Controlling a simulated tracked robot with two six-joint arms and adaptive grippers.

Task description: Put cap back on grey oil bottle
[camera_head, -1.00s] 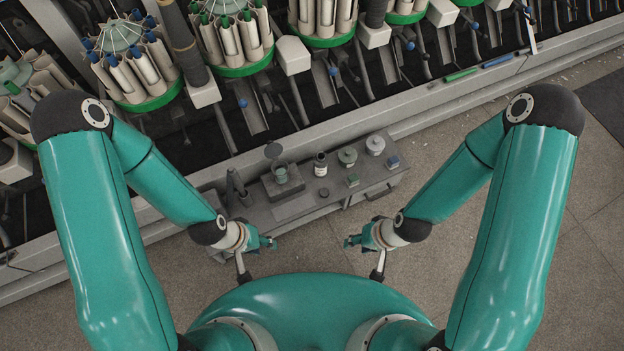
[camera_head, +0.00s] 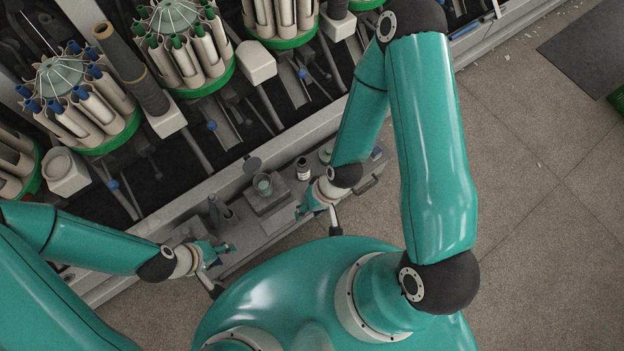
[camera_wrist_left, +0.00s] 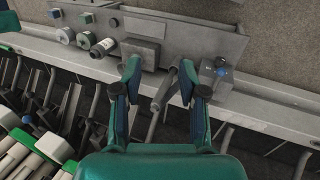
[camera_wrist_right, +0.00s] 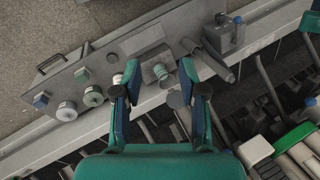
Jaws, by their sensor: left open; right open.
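A grey tapered upright thing (camera_head: 227,212), which may be the oil bottle, stands at the left part of a narrow grey bench (camera_head: 275,228). It also shows in the right wrist view (camera_wrist_right: 215,60) and, between the fingers, in the left wrist view (camera_wrist_left: 166,88). A dark bottle with a white label (camera_head: 302,168) stands further right. I cannot tell which small part is the cap. My left gripper (camera_head: 226,250) is open and empty near the bench's left end. My right gripper (camera_head: 302,205) is open and empty near the bench's front, below the dark bottle.
A grey block with a greenish cup (camera_head: 263,184) stands mid-bench. Two spool-like pieces (camera_wrist_right: 92,95) and small blue- and green-topped blocks lie along it. A grey block with blue on top (camera_wrist_right: 235,32) is near the tapered thing. The winding machine (camera_head: 210,135) rises behind; open floor lies right.

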